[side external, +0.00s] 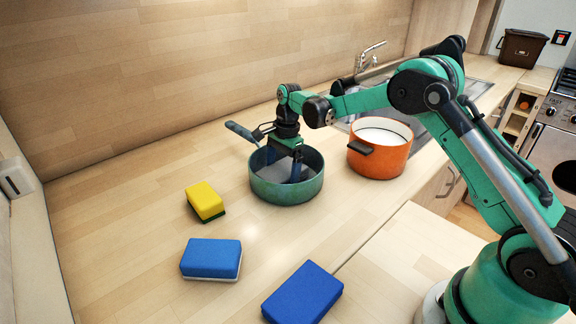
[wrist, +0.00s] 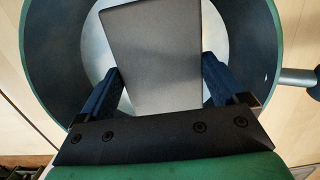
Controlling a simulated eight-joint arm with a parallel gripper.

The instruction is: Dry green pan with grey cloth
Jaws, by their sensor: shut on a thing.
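The green pan (side external: 286,191) stands on the wooden counter with its handle (side external: 241,131) pointing to the back left. In the wrist view the pan's inner wall (wrist: 42,62) curves around a pale bottom. My gripper (side external: 287,172) reaches down into the pan from above. In the wrist view my gripper (wrist: 161,85) is shut on the grey cloth (wrist: 158,40), a flat grey piece between its two fingers, over the pan's bottom. The cloth is mostly hidden in the side view. I cannot tell whether it touches the bottom.
An orange pot (side external: 380,158) with pale contents stands close to the pan's right. A yellow sponge (side external: 205,201) and two blue sponges (side external: 211,258) (side external: 302,292) lie left and in front. The sink and tap (side external: 370,55) are behind the pot.

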